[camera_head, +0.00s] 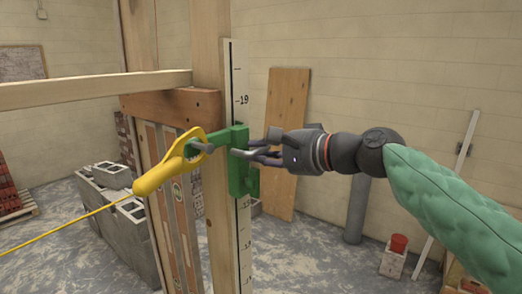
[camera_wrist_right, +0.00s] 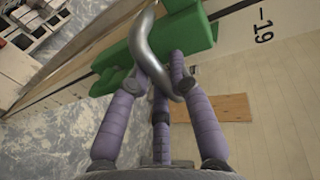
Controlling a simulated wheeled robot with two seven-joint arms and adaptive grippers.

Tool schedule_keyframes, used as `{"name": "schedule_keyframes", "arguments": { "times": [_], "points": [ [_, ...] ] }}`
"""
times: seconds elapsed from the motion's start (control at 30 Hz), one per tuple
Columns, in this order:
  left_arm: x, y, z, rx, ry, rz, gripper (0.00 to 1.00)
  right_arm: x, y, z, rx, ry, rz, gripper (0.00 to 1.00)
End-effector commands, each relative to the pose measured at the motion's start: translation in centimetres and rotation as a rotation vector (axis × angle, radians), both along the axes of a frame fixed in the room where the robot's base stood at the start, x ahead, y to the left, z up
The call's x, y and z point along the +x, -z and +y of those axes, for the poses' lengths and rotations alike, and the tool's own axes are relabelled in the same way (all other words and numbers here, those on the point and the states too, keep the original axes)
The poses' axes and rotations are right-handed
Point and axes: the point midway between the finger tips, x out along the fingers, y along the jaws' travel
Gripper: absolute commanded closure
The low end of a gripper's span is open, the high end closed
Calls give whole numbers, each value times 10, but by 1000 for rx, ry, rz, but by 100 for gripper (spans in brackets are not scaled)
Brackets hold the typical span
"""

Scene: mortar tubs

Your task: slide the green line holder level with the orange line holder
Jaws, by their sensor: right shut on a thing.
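The green line holder (camera_head: 240,160) sits on a white graduated strip (camera_head: 237,90) on an upright timber post, just below the 19 mark. It also shows in the wrist view (camera_wrist_right: 185,35). A curved silver handle (camera_wrist_right: 157,45) stands out from it. My right gripper (camera_head: 262,152) comes in from the right, its purple fingers (camera_wrist_right: 160,85) shut on this handle. A yellow piece (camera_head: 165,168) with a yellow line running left hangs on the holder's left arm. I see no clearly orange line holder in either view. My left gripper is not in view.
A horizontal timber rail (camera_head: 90,88) meets the post from the left. Grey blocks (camera_head: 112,175) and red bricks (camera_head: 8,190) stand at left. A wooden board (camera_head: 287,140) leans on the back wall. A red pot (camera_head: 398,243) sits on a block at right.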

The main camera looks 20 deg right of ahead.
Motion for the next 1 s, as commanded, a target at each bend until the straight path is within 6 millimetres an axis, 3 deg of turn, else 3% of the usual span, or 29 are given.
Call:
{"name": "schedule_keyframes", "arguments": {
  "times": [0.03, 0.6, 1.0],
  "points": [
    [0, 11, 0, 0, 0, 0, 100, 0, 14, 1, -1, -2, 4, 100],
    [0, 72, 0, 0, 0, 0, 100, 0, 84, 1, -2, -3, 5, 100],
    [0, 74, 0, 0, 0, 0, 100, 0, 86, 1, -1, -3, 4, 100]
  ]
}}
